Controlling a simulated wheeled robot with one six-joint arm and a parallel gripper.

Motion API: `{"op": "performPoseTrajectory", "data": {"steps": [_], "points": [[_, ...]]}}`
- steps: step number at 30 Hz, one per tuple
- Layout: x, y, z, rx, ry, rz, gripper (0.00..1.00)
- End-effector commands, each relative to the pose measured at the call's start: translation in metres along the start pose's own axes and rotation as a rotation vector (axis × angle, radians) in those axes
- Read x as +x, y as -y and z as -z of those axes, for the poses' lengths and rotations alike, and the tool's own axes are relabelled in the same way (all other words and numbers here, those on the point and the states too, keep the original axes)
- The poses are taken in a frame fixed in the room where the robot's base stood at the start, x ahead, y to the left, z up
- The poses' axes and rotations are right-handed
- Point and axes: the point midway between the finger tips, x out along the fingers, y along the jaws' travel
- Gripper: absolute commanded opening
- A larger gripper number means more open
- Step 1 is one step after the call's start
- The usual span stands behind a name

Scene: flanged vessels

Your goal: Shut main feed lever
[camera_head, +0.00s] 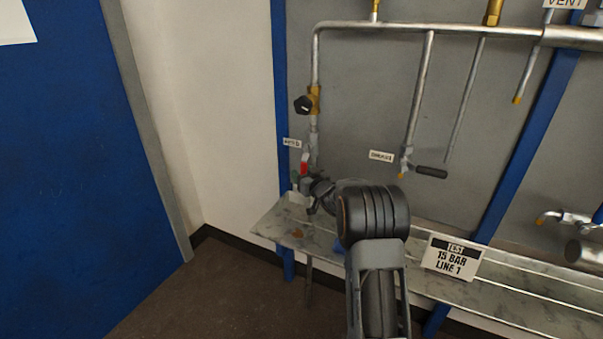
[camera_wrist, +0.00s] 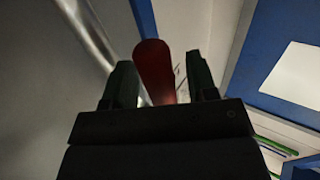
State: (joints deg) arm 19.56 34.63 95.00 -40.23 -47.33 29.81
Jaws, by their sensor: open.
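A red lever handle (camera_head: 304,164) sits low on the left vertical pipe, beside a small white label (camera_head: 292,142) too small to read surely. My gripper (camera_head: 303,185) is at this handle, with my arm reaching in from the lower right. In the wrist view the red handle (camera_wrist: 155,70) stands between the two dark green fingers of my gripper (camera_wrist: 164,78). The fingers are apart, with a gap on the right side of the handle; on the left the gap is narrow and contact cannot be told. The valve body under the handle is mostly hidden by my gripper.
A round black knob (camera_head: 303,104) on a brass valve is above on the same pipe. A black-handled lever (camera_head: 430,172) is to the right. A metal tray (camera_head: 530,312) with a "15 BAR LINE 1" sign (camera_head: 453,258) runs below. A blue door (camera_head: 75,170) is at left.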

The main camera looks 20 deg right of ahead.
Motion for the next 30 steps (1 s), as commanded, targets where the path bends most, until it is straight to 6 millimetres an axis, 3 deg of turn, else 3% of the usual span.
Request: {"op": "performPoseTrajectory", "data": {"steps": [6,15,30], "points": [[0.0122,0.0004,-0.0002,0.0,0.001,0.0,0.53],[0.0133,0.0004,0.0001,0.0,0.0,0.0,0.53],[0.0131,0.0003,0.0001,0.0,0.0,0.0,0.06]]}}
